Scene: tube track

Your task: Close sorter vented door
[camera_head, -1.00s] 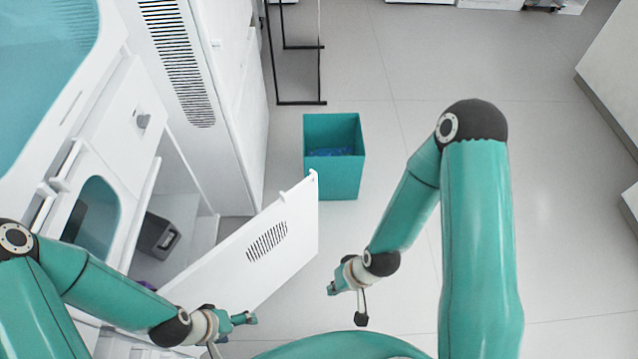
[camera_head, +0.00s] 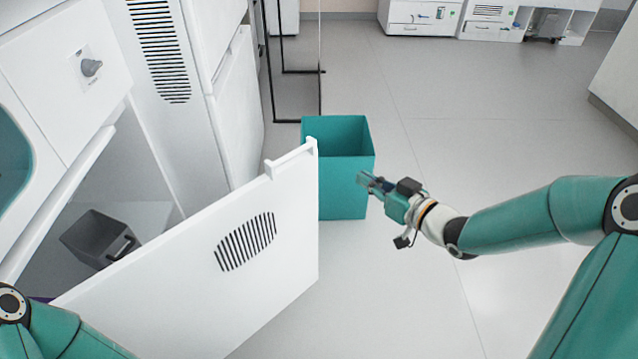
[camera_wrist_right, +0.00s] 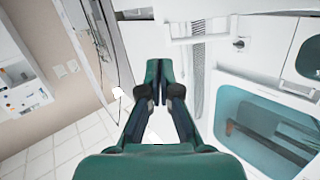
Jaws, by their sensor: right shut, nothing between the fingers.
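The white vented door (camera_head: 190,270) stands wide open, swung out from the white sorter cabinet (camera_head: 60,70). It has a slotted vent (camera_head: 246,241) and a small handle bar at its upper outer corner (camera_head: 290,158). My right gripper (camera_head: 364,181) is shut and empty. It appears just to the right of the door's outer edge in the head view, apart from the door. In the right wrist view its fingers (camera_wrist_right: 161,68) are together with nothing between them. My left arm shows at the lower left; its gripper is outside the head view.
A teal bin (camera_head: 345,190) stands on the floor behind the door's outer edge. A dark grey box (camera_head: 98,240) sits in the open compartment. A black-framed stand (camera_head: 297,122) is farther back.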

